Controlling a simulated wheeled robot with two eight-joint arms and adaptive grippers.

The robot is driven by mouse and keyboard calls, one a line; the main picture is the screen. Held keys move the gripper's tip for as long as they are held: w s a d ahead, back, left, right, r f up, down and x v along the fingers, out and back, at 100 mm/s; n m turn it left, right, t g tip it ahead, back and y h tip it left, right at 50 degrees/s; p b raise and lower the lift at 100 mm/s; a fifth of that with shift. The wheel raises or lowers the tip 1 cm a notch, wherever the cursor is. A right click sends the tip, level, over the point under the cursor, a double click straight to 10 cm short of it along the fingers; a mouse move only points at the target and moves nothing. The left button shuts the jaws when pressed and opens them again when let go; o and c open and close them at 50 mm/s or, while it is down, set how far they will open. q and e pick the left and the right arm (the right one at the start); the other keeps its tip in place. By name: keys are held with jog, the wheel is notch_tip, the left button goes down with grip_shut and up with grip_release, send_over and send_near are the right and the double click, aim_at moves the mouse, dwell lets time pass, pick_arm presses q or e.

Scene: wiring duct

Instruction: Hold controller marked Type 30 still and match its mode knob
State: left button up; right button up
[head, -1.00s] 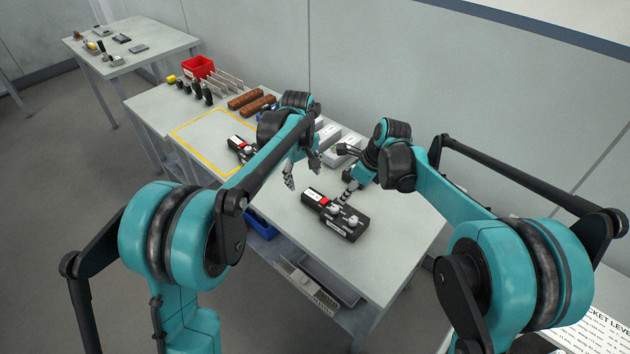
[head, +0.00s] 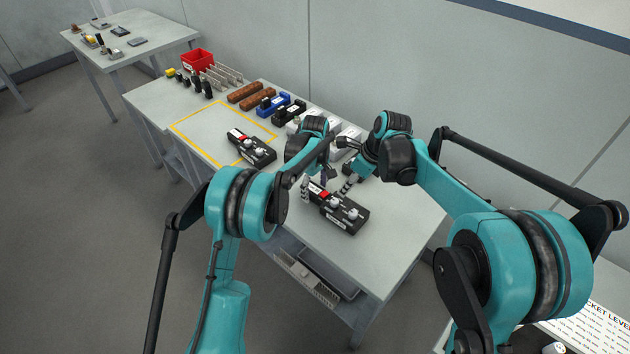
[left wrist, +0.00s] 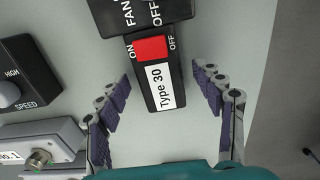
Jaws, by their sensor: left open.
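The black controller (head: 346,214) lies on the near part of the table. In the left wrist view its narrow end carries a red ON/OFF switch (left wrist: 152,49) and a white label reading Type 30 (left wrist: 159,87). White knobs show on its wider part in the head view; "FAN" and "OFF" print shows in the left wrist view. My left gripper (head: 315,184) is open, with one finger on each side of the narrow end and gaps on both sides (left wrist: 163,85). My right gripper (head: 347,185) is beside the controller's far edge, near the knobs; its jaw opening is too small to judge.
A second black controller (head: 252,146) lies at the yellow outline (head: 183,127). A dark box with a SPEED knob (left wrist: 10,92) and a grey module (left wrist: 35,148) are left in the wrist view. Blue and black holders, brown blocks and a red bin (head: 197,60) line the back.

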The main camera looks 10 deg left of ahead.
pick_arm(q)
jog(key=shift+f, duration=0.5)
jog(key=c, duration=1.4)
jog(key=shift+c, duration=0.2)
